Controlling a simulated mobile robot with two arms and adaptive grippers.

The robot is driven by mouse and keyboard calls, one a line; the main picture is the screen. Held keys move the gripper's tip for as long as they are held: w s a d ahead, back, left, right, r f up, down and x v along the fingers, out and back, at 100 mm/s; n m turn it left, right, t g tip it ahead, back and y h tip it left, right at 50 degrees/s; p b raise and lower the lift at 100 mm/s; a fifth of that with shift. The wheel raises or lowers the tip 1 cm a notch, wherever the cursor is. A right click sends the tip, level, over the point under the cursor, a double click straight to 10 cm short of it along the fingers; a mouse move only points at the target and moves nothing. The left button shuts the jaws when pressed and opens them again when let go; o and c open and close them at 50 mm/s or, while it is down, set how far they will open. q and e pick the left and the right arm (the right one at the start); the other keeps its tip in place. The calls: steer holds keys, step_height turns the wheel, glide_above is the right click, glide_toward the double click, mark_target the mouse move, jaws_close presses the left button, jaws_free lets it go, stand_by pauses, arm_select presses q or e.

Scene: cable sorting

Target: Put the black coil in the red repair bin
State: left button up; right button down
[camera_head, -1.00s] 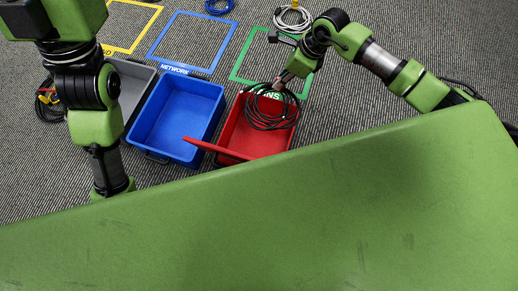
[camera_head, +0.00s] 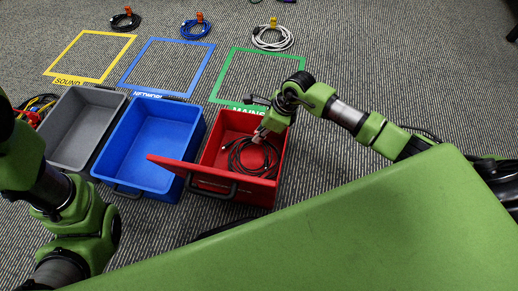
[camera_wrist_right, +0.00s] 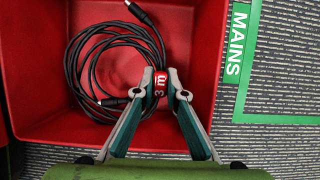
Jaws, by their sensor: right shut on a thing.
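The black coil (camera_head: 250,157) is a loose loop of thin black cable with plugs. It is inside the red bin (camera_head: 279,173), seemingly low in it, though contact with the floor of the bin is unclear. In the right wrist view the coil (camera_wrist_right: 74,62) lies against the red bin's interior (camera_wrist_right: 210,40). My right gripper (camera_head: 256,139) reaches in over the bin's far side. In the wrist view its fingertips (camera_wrist_right: 160,86) are shut on the coil's red tag marked 3 m. My left arm shows at the left, but its gripper is out of view.
A blue bin (camera_head: 203,132) and a grey bin (camera_head: 121,98) stand left of the red one. A red flap or lid (camera_head: 172,163) sticks out toward the blue bin. Yellow, blue and green floor outlines lie beyond, with several tagged coils (camera_head: 272,38) behind them.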

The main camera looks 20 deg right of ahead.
step_height(320, 180, down, 6)
steer(key=b, duration=0.3)
steer(key=shift+r, duration=0.15)
steer(key=c, duration=2)
jaws_free()
steer(key=shift+c, duration=0.2)
